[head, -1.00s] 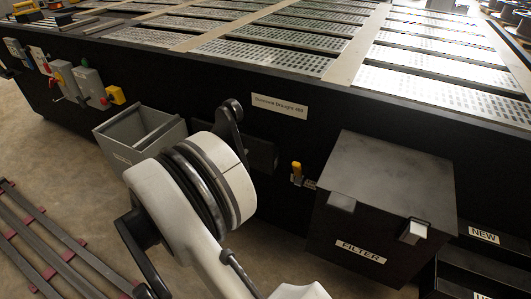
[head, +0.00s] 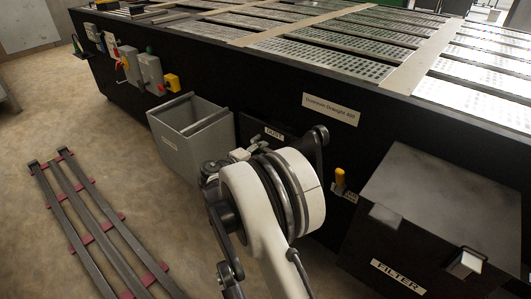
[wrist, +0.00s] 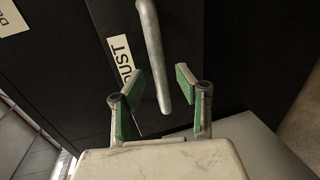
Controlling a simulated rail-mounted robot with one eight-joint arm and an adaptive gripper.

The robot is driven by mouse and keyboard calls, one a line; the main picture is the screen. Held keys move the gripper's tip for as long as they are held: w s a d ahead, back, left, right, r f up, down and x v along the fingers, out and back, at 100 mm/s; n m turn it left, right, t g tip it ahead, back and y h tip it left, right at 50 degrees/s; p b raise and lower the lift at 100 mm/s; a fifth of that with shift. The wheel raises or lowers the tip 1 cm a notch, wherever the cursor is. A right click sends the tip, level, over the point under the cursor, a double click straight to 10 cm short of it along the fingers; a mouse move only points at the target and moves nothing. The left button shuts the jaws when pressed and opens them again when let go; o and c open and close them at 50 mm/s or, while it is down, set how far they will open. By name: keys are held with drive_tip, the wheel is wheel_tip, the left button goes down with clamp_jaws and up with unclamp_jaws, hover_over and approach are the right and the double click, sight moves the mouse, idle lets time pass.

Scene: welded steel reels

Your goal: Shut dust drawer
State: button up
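The dust drawer (head: 254,128) has a black front with a white DUST label, low on the side of the long black table. My arm hides much of it in the head view, and I cannot tell how far it stands out. The wrist view shows the black drawer front (wrist: 105,22), its DUST label (wrist: 122,58) and a grey bar handle (wrist: 152,45). My gripper (wrist: 160,82) is open, with green pads. The handle's lower end appears between the two fingers in the picture. Contact with it cannot be told. In the head view my arm hides the fingers.
A grey open bin (head: 190,135) stands left of the drawer. Switch boxes (head: 150,72) line the table's side. A steel rail frame (head: 95,220) lies on the floor at left.

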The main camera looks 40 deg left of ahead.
drive_tip(key=shift+x, duration=1.25)
drive_tip(key=shift+c, duration=0.4)
clamp_jaws()
